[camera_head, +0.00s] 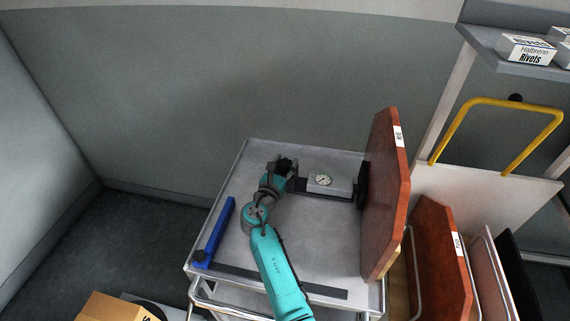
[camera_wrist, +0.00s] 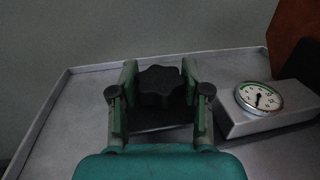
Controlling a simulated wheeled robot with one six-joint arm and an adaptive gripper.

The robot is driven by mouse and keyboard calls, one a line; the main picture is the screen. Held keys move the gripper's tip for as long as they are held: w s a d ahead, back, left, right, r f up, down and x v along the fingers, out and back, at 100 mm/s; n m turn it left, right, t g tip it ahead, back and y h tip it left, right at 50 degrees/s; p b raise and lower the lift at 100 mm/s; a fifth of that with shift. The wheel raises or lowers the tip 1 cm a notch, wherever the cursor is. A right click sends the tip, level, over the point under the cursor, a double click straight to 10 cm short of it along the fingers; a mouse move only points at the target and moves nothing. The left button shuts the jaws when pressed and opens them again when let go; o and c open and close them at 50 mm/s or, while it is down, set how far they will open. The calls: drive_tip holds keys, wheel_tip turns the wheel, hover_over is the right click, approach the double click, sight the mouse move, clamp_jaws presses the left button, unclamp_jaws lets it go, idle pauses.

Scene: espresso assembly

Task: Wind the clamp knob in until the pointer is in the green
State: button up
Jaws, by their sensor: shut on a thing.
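The clamp knob (camera_wrist: 160,84) is black and lobed, and shows in the wrist view between the two fingers of my gripper (camera_wrist: 160,90). The gripper is shut on it. In the head view my gripper (camera_head: 287,168) is at the left end of the clamp, and the knob is mostly hidden there. The clamp body (camera_head: 336,187) is a grey block with a black pad against the red-brown panel (camera_head: 384,190). A round white dial (camera_wrist: 259,98) sits on the block. Its black pointer shows, but I cannot tell whether it is in a green zone.
The clamp stands on a grey metal cart top (camera_head: 315,245). A blue bar (camera_head: 215,232) lies at its left edge. A second red-brown panel (camera_head: 440,255) stands to the right, below a yellow rail (camera_head: 500,103). A cardboard box (camera_head: 115,307) is at the lower left.

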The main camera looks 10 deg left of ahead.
drive_tip(key=m+g+h, duration=0.1)
drive_tip(key=m+h, duration=0.1)
drive_tip(key=h, duration=0.1)
drive_tip(key=m+g+h, duration=0.1)
drive_tip(key=m+h, duration=0.1)
drive_tip(key=h, duration=0.2)
drive_tip(key=shift+m+g, duration=0.3)
drive_tip(key=shift+g, duration=0.1)
drive_tip(key=shift+r+m, duration=0.1)
drive_tip(key=shift+m, duration=0.2)
drive_tip(key=shift+m+g+h, duration=0.7)
drive_tip(key=shift+g+h, duration=0.2)
drive_tip(key=shift+h, duration=0.2)
drive_tip(key=o, duration=1.2)
drive_tip(key=shift+c, duration=0.2)
drive_tip(key=v, duration=1.2)
drive_tip(key=shift+d, duration=0.1)
